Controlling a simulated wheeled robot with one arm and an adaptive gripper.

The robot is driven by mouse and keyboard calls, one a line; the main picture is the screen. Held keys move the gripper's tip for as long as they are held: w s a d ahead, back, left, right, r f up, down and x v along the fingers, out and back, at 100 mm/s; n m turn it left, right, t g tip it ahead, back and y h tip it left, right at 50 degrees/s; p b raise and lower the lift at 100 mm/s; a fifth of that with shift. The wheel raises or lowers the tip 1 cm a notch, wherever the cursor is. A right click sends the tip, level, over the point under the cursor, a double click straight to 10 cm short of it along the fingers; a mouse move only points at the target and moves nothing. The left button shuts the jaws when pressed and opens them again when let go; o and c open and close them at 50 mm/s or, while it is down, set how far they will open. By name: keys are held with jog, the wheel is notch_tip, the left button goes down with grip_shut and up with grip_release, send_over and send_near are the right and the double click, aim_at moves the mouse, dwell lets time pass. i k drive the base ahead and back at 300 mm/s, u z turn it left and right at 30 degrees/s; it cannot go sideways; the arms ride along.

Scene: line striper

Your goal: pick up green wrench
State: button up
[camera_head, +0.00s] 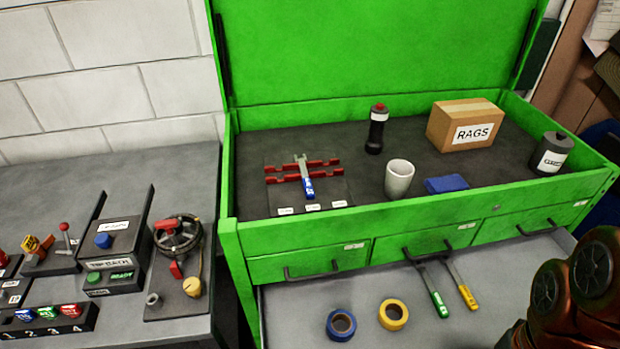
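A wrench with a green handle (439,303) lies in the grey open lower drawer, partly under the cabinet front. Its dark metal head points up toward the drawer handle and is partly hidden there. A wrench with a yellow handle (467,295) lies just to its right, at an angle. A blue-handled wrench (308,186) lies on a red rack in the top tray. My arm shows at the lower right, to the right of the wrenches. My gripper is not in view.
Blue tape (341,324) and yellow tape (393,314) lie left of the wrenches in the drawer (295,305). A control bench (180,165) stands left.

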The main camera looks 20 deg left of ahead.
aim_at(443, 312)
jog(key=u, duration=3)
jog(key=k, duration=0.95)
jog(key=z, duration=0.75)
